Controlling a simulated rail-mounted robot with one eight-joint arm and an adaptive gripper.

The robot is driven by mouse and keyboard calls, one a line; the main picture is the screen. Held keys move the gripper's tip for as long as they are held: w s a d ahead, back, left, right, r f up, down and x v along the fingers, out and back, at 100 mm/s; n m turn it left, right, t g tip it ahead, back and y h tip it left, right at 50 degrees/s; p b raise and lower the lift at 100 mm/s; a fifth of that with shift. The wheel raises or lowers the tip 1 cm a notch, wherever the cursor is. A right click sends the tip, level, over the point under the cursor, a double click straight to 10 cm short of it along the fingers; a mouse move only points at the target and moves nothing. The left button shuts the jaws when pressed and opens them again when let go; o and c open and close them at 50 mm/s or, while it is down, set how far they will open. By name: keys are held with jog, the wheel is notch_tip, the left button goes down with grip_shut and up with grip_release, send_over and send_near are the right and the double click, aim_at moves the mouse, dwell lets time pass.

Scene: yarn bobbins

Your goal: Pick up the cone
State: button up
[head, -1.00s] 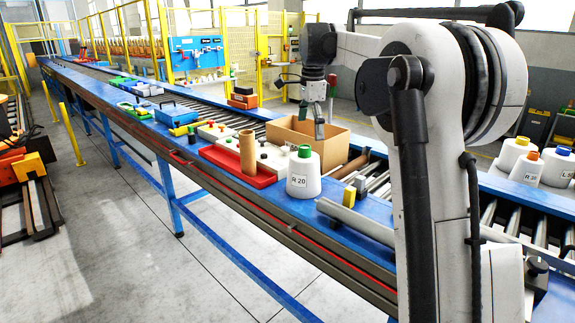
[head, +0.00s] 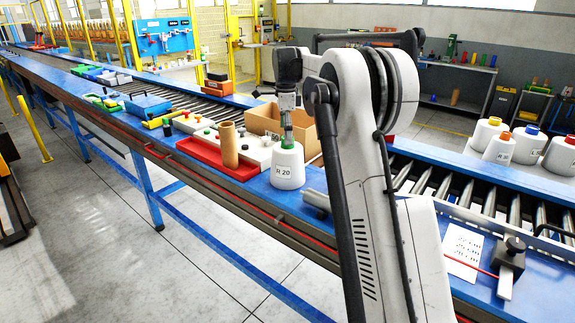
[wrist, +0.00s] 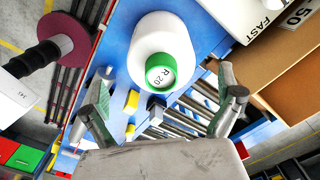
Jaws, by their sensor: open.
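The white cone (head: 287,168) with a green top and an "R 20" label stands upright on the blue bench. It also shows in the wrist view (wrist: 157,38), seen from above and tilted, with its green top (wrist: 168,72) toward me. My gripper (head: 287,138) is just above the cone's top in the head view and partly covers it. In the wrist view my gripper (wrist: 166,88) has its two fingers spread wide, with the green top between and a little beyond them. Nothing is held; I cannot tell whether a finger touches the cone.
A cardboard box (head: 262,121) stands behind the cone. A red tray (head: 205,157) and an upright brown tube (head: 229,145) are to its left. Several white cones with coloured tops, including an orange-topped one (head: 498,148), stand at the right. Small yellow blocks (wrist: 132,99) lie near the cone.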

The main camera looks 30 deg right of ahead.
aim_at(288, 149)
jog(key=shift+s+d+f+p, duration=0.15)
jog(key=shift+f+p, duration=0.15)
jog(key=shift+f, duration=1.25)
jog(key=shift+w+d+f+p, duration=0.1)
jog(key=shift+f+p, duration=0.15)
jog(key=shift+f, duration=1.3)
jog(key=shift+c, duration=0.4)
jog(key=c, duration=1.8)
jog(key=shift+o, duration=0.2)
jog(key=shift+r, duration=0.5)
jog(key=r, duration=0.2)
jog(key=a+r+b, duration=0.1)
jog(key=shift+s+r, duration=0.25)
jog(key=shift+r, duration=0.1)
jog(key=s+a+r+b, duration=0.1)
jog(key=s+a+r, duration=0.3)
jog(key=a, duration=0.5)
notch_tip(288, 149, up, 2)
jog(key=shift+s+a+r, duration=0.2)
jog(key=shift+s+a, duration=0.05)
jog(key=shift+s, duration=0.05)
